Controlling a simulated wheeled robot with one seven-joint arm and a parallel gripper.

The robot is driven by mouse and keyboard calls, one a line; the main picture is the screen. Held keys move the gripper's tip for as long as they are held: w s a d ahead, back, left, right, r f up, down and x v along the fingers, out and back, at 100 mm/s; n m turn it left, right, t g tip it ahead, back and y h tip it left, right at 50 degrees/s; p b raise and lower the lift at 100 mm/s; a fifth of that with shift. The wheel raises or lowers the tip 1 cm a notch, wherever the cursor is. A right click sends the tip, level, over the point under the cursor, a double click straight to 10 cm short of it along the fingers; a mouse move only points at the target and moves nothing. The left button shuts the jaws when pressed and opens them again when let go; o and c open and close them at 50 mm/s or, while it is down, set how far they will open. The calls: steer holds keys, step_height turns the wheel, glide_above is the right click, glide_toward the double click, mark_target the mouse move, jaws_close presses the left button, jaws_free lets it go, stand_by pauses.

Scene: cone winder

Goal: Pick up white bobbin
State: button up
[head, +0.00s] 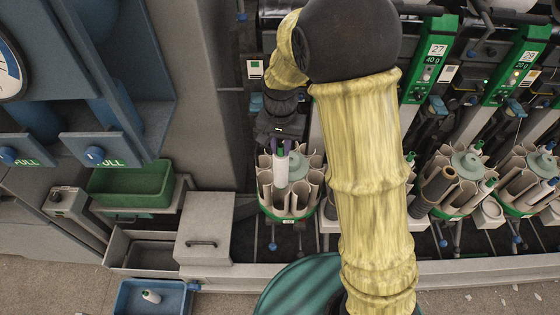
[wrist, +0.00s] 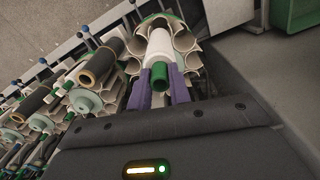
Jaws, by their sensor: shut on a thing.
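The white bobbin (head: 281,172) stands upright at the near-left carousel magazine (head: 287,212), its lower end among the pockets. In the wrist view the white bobbin (wrist: 159,43) shows its green tip between the purple fingers. My gripper (head: 279,147) is above the magazine, shut on the bobbin's top end. It also shows in the wrist view (wrist: 159,80). How far the bobbin's lower end sits inside a pocket cannot be told. My yellow-sleeved arm hides part of the machine.
More carousels with bobbins stand at right, one with a dark brown bobbin (head: 437,185). A green bin (head: 130,185), a grey box (head: 204,228) and a blue tray (head: 128,302) holding a white bobbin (head: 151,296) are at left. A grey column stands left of my gripper.

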steer(key=shift+r, duration=0.9)
